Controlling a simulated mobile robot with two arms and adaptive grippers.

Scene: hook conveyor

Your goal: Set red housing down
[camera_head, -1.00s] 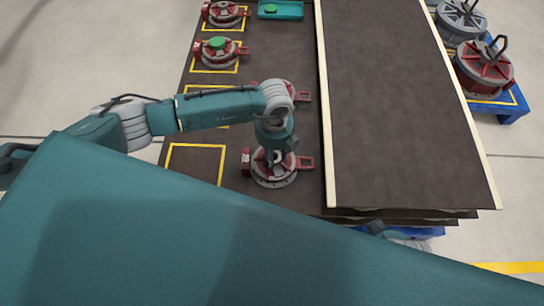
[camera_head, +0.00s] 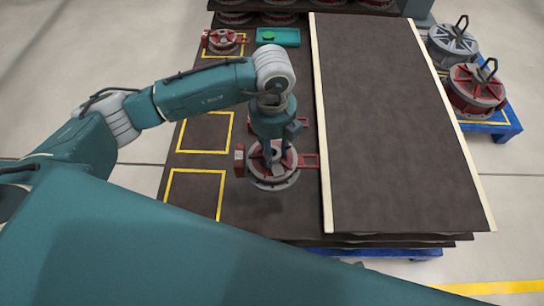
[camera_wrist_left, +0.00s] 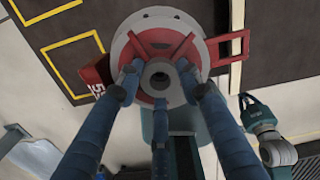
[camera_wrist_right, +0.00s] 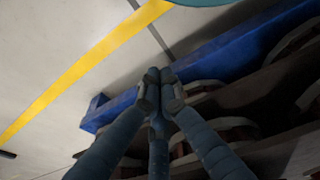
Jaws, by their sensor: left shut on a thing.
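The red housing (camera_head: 272,180), a round grey-rimmed part with red spokes and side brackets, hangs under my left gripper (camera_head: 277,158) in the head view. A dark shadow lies on the brown surface in front of it, so it seems raised. In the left wrist view the three fingers of my left gripper (camera_wrist_left: 158,85) close around the hub of the housing (camera_wrist_left: 160,22). Yellow-outlined squares on the brown table (camera_head: 230,215) are empty at left (camera_head: 194,193) and further back (camera_head: 205,132). My right gripper (camera_wrist_right: 160,88) has its fingertips together, empty, near a blue pallet edge.
A long dark conveyor strip (camera_head: 400,130) with pale edges runs just right of the housing. Another red housing (camera_head: 222,40) and a teal tray (camera_head: 278,37) are at the back. Hooked housings (camera_head: 474,88) stand on a blue pallet (camera_head: 507,118) at right. My left arm hides part of the table.

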